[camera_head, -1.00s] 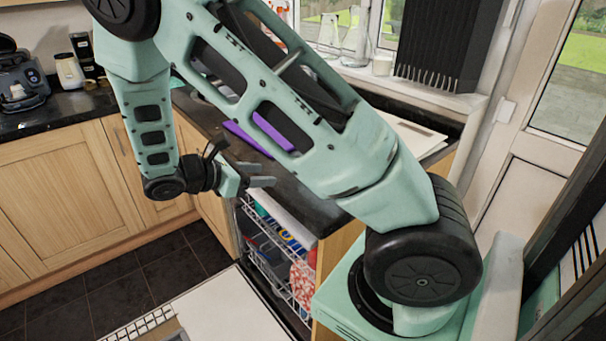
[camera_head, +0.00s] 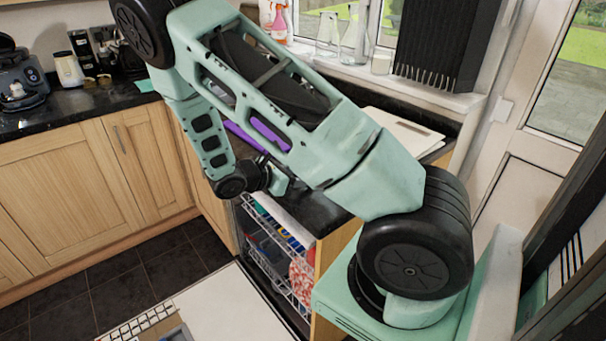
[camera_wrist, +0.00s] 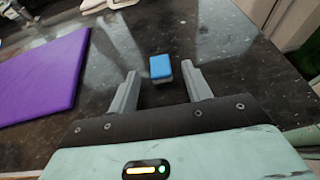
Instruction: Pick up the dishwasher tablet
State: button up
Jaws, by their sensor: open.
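My gripper is open, and nothing is held between the fingers. In the head view my gripper (camera_head: 290,185) is low over the counter's front edge, partly behind my own arm. The tablet is hidden in the head view.
A purple board (camera_wrist: 42,78) lies left of the tablet on the countertop (camera_wrist: 235,60). It also shows behind my arm in the head view (camera_head: 240,136). A white board (camera_head: 400,130) lies further right. Below is an open dishwasher with racks (camera_head: 270,262). Bottles (camera_head: 329,33) stand on the windowsill.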

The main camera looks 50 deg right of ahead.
jog(key=c, duration=1.1)
jog(key=shift+o, duration=0.2)
